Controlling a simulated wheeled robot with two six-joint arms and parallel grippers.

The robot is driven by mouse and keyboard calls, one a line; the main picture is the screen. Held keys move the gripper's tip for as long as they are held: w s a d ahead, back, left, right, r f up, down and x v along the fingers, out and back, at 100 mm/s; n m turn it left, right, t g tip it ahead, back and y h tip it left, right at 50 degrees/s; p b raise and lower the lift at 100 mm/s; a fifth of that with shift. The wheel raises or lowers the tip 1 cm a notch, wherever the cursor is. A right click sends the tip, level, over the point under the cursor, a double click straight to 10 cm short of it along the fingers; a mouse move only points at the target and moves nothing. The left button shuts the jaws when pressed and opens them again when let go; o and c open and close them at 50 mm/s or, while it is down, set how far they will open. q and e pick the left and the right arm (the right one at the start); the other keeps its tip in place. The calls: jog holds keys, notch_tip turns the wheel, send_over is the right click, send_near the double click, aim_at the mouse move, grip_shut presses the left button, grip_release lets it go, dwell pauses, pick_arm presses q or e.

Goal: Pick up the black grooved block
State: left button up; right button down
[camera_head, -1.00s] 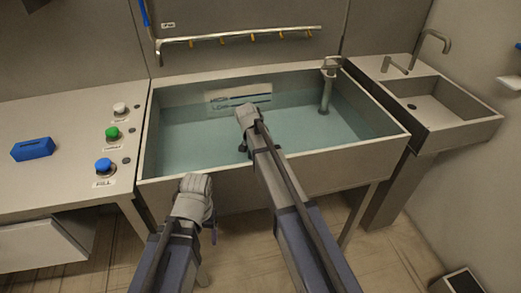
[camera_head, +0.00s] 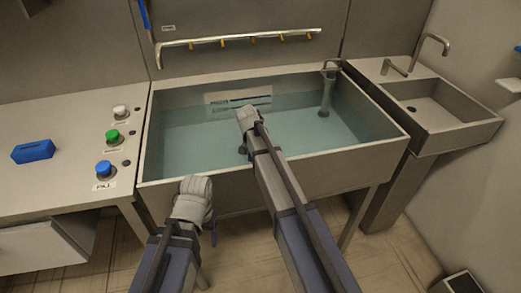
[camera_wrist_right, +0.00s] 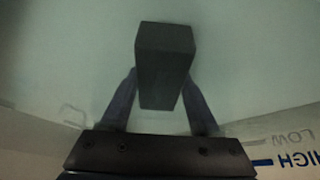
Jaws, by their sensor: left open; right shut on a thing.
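A black block (camera_wrist_right: 163,62) shows in the right wrist view, between the two fingers of my right gripper (camera_wrist_right: 160,88), which is shut on it. Its grooves cannot be made out in this view. In the head view my right gripper (camera_head: 243,151) reaches down into the water-filled basin, and my wrist hides most of it and the block. My left gripper (camera_head: 212,232) is open, in front of the basin's front wall, pointing down and mostly hidden by its own wrist. It is well apart from the block.
The basin (camera_head: 300,165) has high walls around the water (camera_head: 190,140) and a standpipe (camera_head: 326,95) at the back right. A counter at left holds a blue block (camera_head: 33,151) and several buttons (camera_head: 112,136). A small sink (camera_head: 455,125) stands at right.

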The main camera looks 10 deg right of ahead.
notch_tip(320, 180, up, 10)
jog(key=p, duration=1)
jog(key=shift+r, duration=0.25)
